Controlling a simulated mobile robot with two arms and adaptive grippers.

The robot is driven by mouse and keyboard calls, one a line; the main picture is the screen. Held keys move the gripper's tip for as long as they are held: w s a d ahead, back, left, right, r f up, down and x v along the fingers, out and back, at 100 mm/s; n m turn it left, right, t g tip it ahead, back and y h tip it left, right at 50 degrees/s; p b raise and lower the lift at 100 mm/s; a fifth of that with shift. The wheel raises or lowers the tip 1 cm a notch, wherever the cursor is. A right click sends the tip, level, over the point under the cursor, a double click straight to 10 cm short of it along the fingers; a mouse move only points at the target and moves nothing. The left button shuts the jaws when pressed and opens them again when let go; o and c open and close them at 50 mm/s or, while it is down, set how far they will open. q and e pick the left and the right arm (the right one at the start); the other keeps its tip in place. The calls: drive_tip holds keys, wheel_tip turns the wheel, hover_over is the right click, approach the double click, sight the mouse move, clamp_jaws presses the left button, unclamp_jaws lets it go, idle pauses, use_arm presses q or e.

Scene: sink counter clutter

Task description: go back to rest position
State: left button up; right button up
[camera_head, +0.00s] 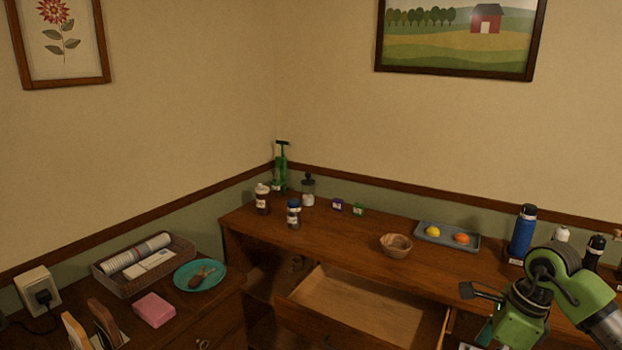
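My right arm comes in at the lower right. A dark part of my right gripper (480,292) points left in front of the desk's right part, above the floor area beside the open drawer. Only part of the gripper shows, so I cannot tell whether it is open or shut, and I see nothing clearly held in it. My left gripper and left arm are not in view.
A wooden desk (345,228) has an open, empty drawer (360,308). On it are a wooden bowl (396,246), a grey tray (446,244) with yellow and orange items, a blue bottle (522,233) near my arm, and jars. A teal plate (184,279) lies left.

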drive_tip(key=w+a+f+m+t+y, duration=0.35)
drive_tip(key=a+f+m+y, duration=0.3)
drive_tip(key=a, duration=0.25)
drive_tip(key=w+a+f+m+t+y, duration=0.35)
drive_tip(key=a+f+m+y, duration=0.2)
drive_tip(key=a+m, duration=0.3)
drive_tip(key=d+f+m+t+h, duration=0.2)
drive_tip(key=d+f+m+h, duration=0.1)
drive_tip(key=f+m, duration=0.5)
drive_tip(key=d+f+m+t+h, duration=0.35)
drive_tip(key=f+m, duration=0.25)
drive_tip(key=f, duration=0.3)
drive_tip(key=s+d+f+m+g+h, duration=0.3)
drive_tip(key=s+f+m, duration=0.2)
drive_tip(key=s+f, duration=0.6)
drive_tip(key=s+d+f+m+g+h, duration=0.25)
drive_tip(key=s+f+m+h, duration=0.2)
drive_tip(key=s+f, duration=0.65)
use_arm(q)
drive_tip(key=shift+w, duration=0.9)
use_arm(e)
drive_tip(key=s+a+f+m+g, duration=0.1)
drive_tip(key=s+f+m+g, duration=0.2)
drive_tip(key=s, duration=1)
drive_tip(key=s+a+f+m+g, duration=0.2)
drive_tip(key=s+f, duration=0.4)
drive_tip(key=s, duration=0.8)
drive_tip(key=shift+s+f+m+g, duration=0.2)
drive_tip(key=shift+s+m+g, duration=0.1)
drive_tip(key=shift+m+g, duration=0.65)
